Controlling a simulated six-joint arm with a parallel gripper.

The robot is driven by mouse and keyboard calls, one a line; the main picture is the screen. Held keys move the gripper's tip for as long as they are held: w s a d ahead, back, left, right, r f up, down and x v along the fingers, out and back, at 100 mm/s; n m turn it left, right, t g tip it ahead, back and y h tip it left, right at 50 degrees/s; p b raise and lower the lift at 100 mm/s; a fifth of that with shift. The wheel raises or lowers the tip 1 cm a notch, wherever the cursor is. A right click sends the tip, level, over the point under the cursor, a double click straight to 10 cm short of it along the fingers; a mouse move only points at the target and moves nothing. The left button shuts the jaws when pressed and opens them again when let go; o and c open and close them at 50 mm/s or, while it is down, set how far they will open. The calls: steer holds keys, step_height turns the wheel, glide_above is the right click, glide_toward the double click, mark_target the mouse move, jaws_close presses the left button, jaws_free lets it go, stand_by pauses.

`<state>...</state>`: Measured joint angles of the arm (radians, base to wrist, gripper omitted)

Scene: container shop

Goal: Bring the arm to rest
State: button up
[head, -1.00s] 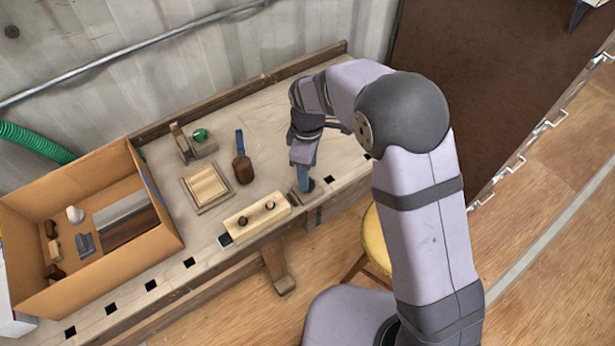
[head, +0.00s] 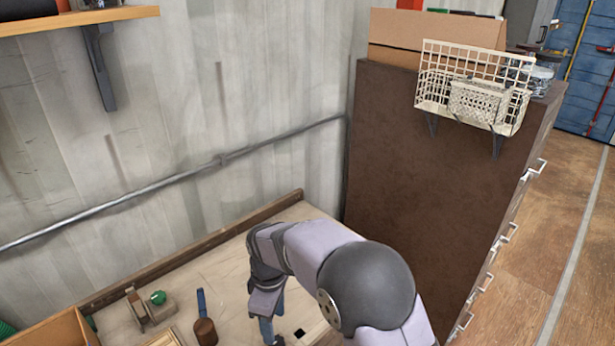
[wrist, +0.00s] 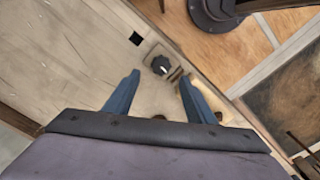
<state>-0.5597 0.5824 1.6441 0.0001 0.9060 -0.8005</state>
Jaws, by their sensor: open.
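My gripper (wrist: 158,92) is open and empty in the wrist view, its two blue fingers spread above the edge of the workbench (wrist: 60,60). A dark knob (wrist: 160,66) on the bench shows between and beyond the fingertips. In the head view my gripper (head: 271,330) points down at the bench's near right part, with the fingertips close to the bottom of the picture. My arm bends over the bench from the lower right and hides part of the top.
On the bench stand a wooden piece with a green knob (head: 157,298), a blue-handled mallet (head: 204,330) and a cardboard box (head: 60,330), cut off by the frame. A brown cabinet (head: 430,170) with a wire basket (head: 470,95) rises at right. A wall shelf (head: 75,20) hangs upper left.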

steer(key=shift+w+a+m, duration=0.1)
steer(key=shift+w+m, duration=0.05)
steer(key=shift+m, duration=0.45)
steer(key=shift+f+m, duration=0.2)
steer(key=shift+m, duration=0.5)
steer(key=s+d+f+m+g, duration=0.1)
steer(key=s+d+f+m, duration=0.35)
steer(key=s, duration=0.25)
steer(key=s+d+r+m+g, duration=0.1)
steer(key=s+d+r+m, duration=0.15)
steer(key=s+d, duration=0.4)
steer(key=s+d+r+m, duration=0.1)
steer(key=s+d+m, duration=0.2)
steer(key=s+d, duration=0.4)
steer(key=w+d+r+m+t, duration=0.2)
steer(key=w+d+r+m, duration=0.1)
steer(key=d, duration=0.3)
steer(key=shift+w+d+r, duration=0.25)
steer(key=shift+r, duration=0.05)
